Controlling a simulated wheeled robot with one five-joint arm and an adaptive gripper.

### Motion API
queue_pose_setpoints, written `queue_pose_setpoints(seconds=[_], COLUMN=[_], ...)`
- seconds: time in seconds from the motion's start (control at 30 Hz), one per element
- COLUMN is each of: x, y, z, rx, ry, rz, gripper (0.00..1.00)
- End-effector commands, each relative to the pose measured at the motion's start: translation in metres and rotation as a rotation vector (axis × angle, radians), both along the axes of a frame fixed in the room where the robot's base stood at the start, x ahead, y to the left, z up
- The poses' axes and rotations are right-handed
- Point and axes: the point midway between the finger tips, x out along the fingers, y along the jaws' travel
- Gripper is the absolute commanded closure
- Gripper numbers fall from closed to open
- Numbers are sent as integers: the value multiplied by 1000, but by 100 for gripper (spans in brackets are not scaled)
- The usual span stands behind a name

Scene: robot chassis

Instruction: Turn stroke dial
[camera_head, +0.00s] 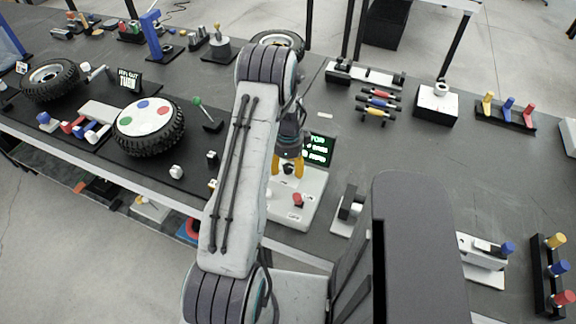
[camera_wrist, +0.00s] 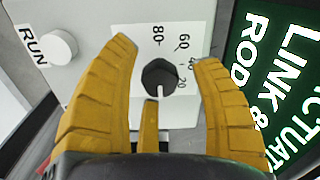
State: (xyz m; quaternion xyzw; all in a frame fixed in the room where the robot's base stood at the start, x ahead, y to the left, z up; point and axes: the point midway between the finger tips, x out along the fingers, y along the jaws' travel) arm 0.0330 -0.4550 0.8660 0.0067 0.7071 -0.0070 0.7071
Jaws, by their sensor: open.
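The stroke dial (camera_wrist: 160,75) is a dark knob on a white panel, with marks 20, 40, 60 and 80 around its upper and right side in the wrist view. A small light pointer line shows at its lower edge. My gripper (camera_wrist: 165,55) is open, with its yellow fingers on the left and right of the dial and a gap on each side. Whether the fingertips reach down to the panel is unclear. In the head view my gripper (camera_head: 288,166) is over the white control box (camera_head: 312,192), and the dial is hidden there.
A white RUN knob (camera_wrist: 62,46) is left of the dial. A dark screen with green and white text (camera_head: 318,150) stands behind the box, close to the right finger in the wrist view. A red button (camera_head: 298,200) is on the box front. A wheel (camera_head: 148,127) lies left.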

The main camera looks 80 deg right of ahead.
Motion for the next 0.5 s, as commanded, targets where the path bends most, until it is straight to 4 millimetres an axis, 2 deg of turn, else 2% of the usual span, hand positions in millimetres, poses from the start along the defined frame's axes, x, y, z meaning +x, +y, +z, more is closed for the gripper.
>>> queue_pose_setpoints(seconds=[0.23, 0.5], x=[0, 0], y=[0, 0], z=[0, 0], rx=[0, 0], ry=[0, 0], rz=[0, 0], gripper=[40, 64])
